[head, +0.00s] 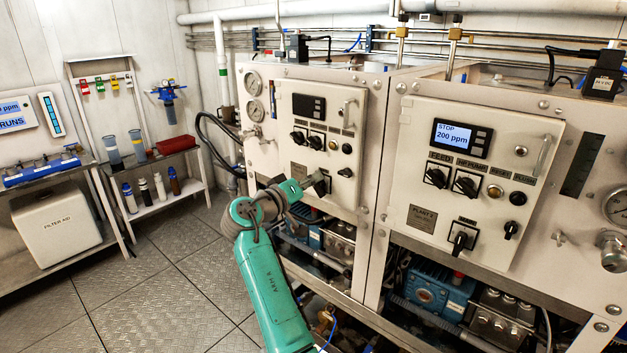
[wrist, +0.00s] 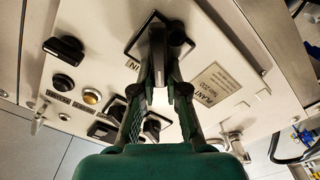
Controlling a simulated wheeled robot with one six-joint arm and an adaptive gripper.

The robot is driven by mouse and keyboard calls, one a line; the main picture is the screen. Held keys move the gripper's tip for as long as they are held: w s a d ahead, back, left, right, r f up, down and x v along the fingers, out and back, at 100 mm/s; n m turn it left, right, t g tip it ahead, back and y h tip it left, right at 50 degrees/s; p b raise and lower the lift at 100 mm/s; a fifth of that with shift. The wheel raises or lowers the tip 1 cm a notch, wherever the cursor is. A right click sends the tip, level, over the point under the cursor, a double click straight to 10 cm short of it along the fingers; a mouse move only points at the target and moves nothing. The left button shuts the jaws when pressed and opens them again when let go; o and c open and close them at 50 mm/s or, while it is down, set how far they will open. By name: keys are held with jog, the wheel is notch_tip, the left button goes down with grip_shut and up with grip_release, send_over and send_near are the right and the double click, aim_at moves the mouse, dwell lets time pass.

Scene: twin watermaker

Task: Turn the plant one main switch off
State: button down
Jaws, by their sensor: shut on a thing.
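The plant one panel (head: 291,165) is the left of the two white control panels. Its main switch (wrist: 157,36) is a black rotary handle on a dark square plate, in the upper middle of the wrist view.
Other black knobs (head: 307,138) and a dark display (head: 308,107) are above my gripper on the same panel. The plant two panel (head: 470,175) on the right has a lit display (head: 461,136) reading STOP, 200 ppm. Open floor (head: 165,290) lies left of my arm.

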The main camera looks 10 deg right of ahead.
jog(key=n, duration=0.2)
jog(key=f+n, duration=0.1)
jog(key=n, duration=0.2)
jog(key=shift+w+f, duration=0.1)
jog(key=shift+f, duration=0.05)
dwell(0.3)
jog(key=c, duration=1.2)
grip_release()
jog(key=shift+a, duration=0.25)
jog(key=v, duration=1.1)
jog(key=shift+s+a, duration=0.2)
jog(key=shift+s, duration=0.05)
